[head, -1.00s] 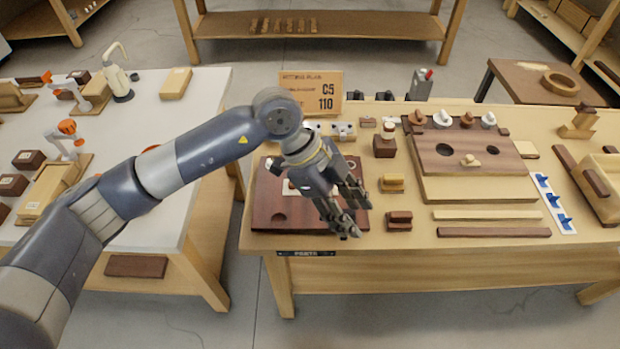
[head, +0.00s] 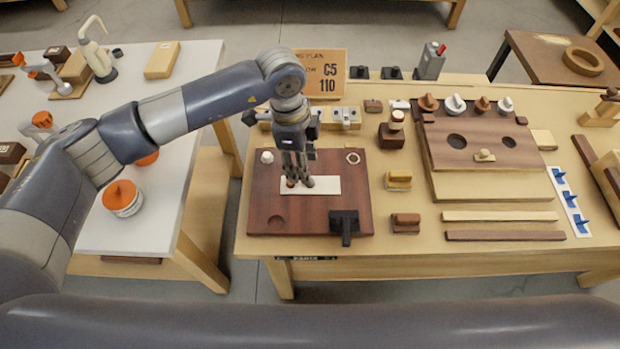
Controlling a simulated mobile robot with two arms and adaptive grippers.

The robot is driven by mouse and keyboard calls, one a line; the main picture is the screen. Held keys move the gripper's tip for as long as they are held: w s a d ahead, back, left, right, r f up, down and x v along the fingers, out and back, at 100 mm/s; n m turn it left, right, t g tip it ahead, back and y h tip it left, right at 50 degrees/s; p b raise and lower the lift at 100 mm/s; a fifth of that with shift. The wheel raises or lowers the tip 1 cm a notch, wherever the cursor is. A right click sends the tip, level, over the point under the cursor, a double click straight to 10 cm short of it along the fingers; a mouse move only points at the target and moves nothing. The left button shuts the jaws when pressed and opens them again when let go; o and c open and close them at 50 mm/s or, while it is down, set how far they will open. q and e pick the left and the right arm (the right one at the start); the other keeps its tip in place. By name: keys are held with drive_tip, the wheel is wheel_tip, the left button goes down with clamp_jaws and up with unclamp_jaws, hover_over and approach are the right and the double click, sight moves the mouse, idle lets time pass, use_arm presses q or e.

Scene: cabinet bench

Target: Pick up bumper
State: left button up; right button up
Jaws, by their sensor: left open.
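A dark red-brown board (head: 262,200) lies at the left end of the wooden bench, with a white strip (head: 325,185) across its middle. My left gripper (head: 298,184) points down over the left part of this strip, its fingers open and close together in this view. A small brown piece (head: 291,182) shows at the fingertips; I cannot tell whether they touch it. Also on the board are a white knob (head: 267,157), a pale ring (head: 353,158) and a black T-shaped piece (head: 345,224). I cannot tell which piece is the bumper. My right gripper is out of view.
Right of the board stand a yellow block (head: 398,180), a brown block (head: 405,223) and a dark block with a knob (head: 391,135). A large panel with holes (head: 480,150) lies further right. A sign (head: 322,75) stands behind the board.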

use_arm(q)
drive_tip(key=shift+d+f, duration=0.1)
drive_tip(key=shift+f, duration=0.25)
drive_tip(key=shift+d+f+p, duration=0.1)
drive_tip(key=shift+f+p, duration=0.2)
drive_tip(key=shift+f, duration=0.05)
drive_tip(key=f, duration=0.1)
drive_tip(key=d+f+p, duration=0.1)
drive_tip(key=f, duration=0.1)
drive_tip(key=shift+s+f, duration=0.15)
drive_tip(key=shift+f, duration=0.5)
drive_tip(key=shift+c, duration=0.4)
drive_tip(key=c, duration=0.7)
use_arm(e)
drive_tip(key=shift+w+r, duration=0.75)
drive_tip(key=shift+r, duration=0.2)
